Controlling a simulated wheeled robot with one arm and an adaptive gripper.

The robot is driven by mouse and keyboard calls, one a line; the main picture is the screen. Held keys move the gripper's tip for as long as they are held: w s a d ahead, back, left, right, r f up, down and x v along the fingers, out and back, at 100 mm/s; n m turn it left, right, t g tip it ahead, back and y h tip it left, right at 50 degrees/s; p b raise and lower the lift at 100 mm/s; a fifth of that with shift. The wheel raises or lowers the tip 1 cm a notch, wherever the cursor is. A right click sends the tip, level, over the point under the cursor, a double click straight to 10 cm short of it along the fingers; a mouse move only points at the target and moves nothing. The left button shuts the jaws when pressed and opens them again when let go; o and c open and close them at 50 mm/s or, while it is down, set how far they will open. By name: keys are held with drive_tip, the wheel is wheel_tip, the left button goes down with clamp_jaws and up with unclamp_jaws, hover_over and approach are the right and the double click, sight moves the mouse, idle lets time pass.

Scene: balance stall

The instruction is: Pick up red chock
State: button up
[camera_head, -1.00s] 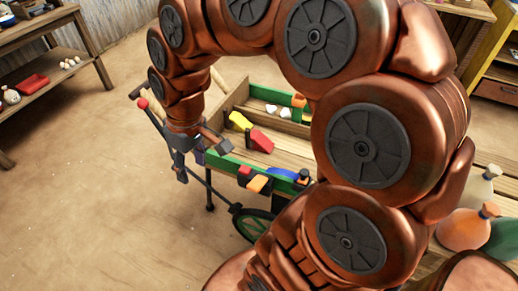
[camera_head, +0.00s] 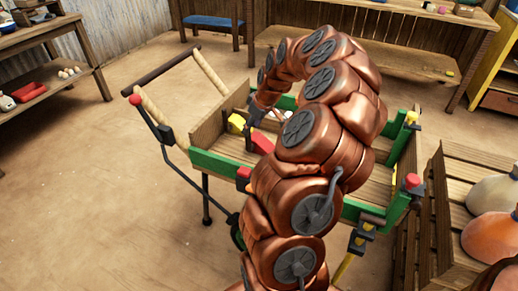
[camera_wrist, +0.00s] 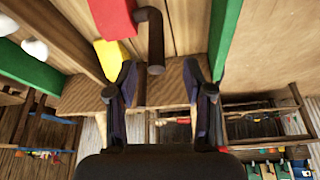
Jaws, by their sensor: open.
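The red chock (camera_wrist: 115,18) shows in the wrist view at the upper left, cut off by the top edge. It lies on the wooden cart bed, touching or close to a yellow chock (camera_wrist: 117,58). My gripper (camera_wrist: 160,78) is open, with its two dark fingers apart and nothing held between them. The red chock lies beyond the left finger. In the head view the yellow chock (camera_head: 236,123) shows inside the cart, and my arm hides most of the bed near it.
A dark bent rod (camera_wrist: 154,40) stands between the fingers and the bed in the wrist view. The cart's green side rail (camera_head: 215,165) and its long handle (camera_head: 160,72) border the space. Open floor lies left.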

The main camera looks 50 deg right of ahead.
drive_tip(key=shift+w+d+x, duration=0.1)
drive_tip(key=shift+w+x, duration=0.05)
drive_tip(key=shift+x, duration=1.65)
drive_tip(key=shift+w+d+x, duration=0.1)
drive_tip(key=shift+w+x, duration=0.05)
drive_tip(key=shift+x, duration=1.7)
drive_tip(key=shift+r, duration=0.2)
clamp_jaws()
